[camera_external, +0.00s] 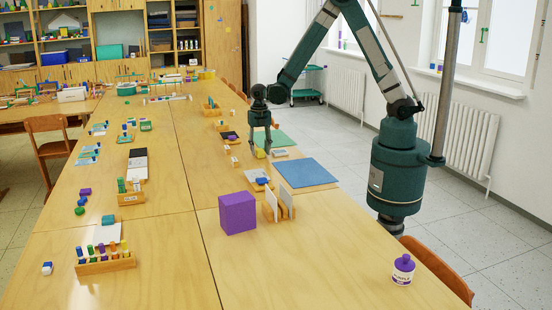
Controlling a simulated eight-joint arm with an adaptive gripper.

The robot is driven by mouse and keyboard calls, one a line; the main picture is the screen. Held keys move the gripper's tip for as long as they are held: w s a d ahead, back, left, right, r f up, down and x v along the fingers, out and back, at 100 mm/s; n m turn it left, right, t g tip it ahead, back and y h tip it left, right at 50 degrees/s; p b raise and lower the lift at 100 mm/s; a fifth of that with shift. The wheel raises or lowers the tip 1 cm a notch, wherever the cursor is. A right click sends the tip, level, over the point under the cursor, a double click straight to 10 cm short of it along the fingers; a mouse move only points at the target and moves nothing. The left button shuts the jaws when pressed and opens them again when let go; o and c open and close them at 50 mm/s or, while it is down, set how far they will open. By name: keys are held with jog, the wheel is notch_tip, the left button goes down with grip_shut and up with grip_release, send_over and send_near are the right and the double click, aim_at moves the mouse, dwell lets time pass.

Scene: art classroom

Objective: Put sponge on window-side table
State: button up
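My gripper (260,151) points down over the right-hand row of joined tables, its two fingers visibly apart. A small yellow block (261,155), possibly the sponge, sits low between or just behind the fingertips. It is too small to tell whether the fingers touch it. The right-hand table (305,222), on the side toward the windows (495,35), carries this block and several other things. No other thing can be clearly made out as a sponge.
Near my gripper lie a green mat (274,139), a blue mat (306,173) and a small grey-white item (281,153). A purple box (238,213), a wooden rack with white cards (279,205) and a purple-lidded jar (403,270) stand nearer. The front right tabletop is mostly clear.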

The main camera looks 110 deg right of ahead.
aim_at(260, 151)
notch_tip(260, 151, up, 11)
jog(key=p, duration=0.2)
jog(key=shift+r, duration=0.15)
dwell(0.8)
jog(key=s+a+r+m+t+h, duration=0.1)
jog(key=s+a+r+m+t, duration=0.2)
jog(key=a+r, duration=0.55)
jog(key=s+a+r+m, duration=0.3)
jog(key=a+r+m, duration=0.2)
jog(key=a+r, duration=0.4)
jog(key=s+a+r+m+t+y, duration=0.1)
jog(key=s+a+r+m+t, duration=0.3)
jog(key=s+a+m, duration=0.6)
jog(key=shift+s+a, duration=1.6)
jog(key=shift+a, duration=1.2)
